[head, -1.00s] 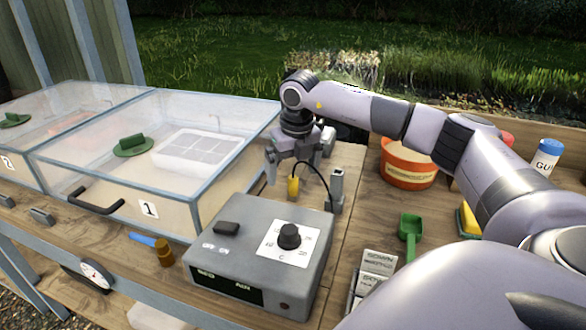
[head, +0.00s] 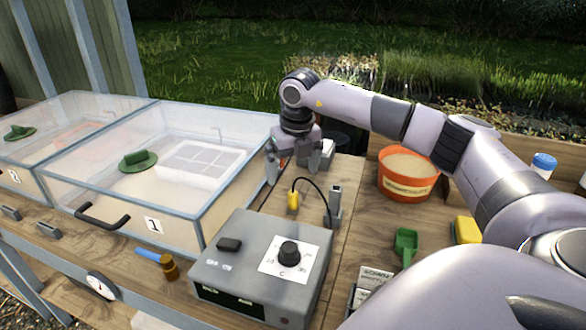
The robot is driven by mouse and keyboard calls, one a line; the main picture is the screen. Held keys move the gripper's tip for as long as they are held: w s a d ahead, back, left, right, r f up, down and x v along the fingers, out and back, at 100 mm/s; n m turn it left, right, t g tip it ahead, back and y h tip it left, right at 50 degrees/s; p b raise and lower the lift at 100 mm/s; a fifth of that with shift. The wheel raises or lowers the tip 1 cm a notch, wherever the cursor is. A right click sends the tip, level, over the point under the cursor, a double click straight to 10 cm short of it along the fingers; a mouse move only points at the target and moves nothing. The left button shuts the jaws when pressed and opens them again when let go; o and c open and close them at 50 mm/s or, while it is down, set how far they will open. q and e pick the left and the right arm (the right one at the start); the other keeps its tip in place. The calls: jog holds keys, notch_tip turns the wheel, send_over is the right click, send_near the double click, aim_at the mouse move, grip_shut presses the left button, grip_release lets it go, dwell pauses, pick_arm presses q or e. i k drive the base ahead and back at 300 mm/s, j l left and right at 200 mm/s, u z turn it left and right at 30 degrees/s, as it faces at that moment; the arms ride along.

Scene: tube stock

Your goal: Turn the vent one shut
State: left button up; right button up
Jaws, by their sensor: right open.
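Vent one is a green round disc with a raised grip (head: 138,161) on the clear lid of the cold frame marked 1 (head: 153,225). I cannot tell from this view whether it is open or shut. My right gripper (head: 292,177) is open and empty, pointing down just right of that frame's right wall, apart from the vent and well to its right. My left gripper is not in view.
A grey control box (head: 225,271) with a black dial stands in front, with a yellow plug and cable (head: 293,200) behind it. A second green vent (head: 18,132) sits on frame 2.

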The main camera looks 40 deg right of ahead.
aim_at(137, 162)
jog(key=k+j, duration=0.75)
jog(key=j, duration=0.2)
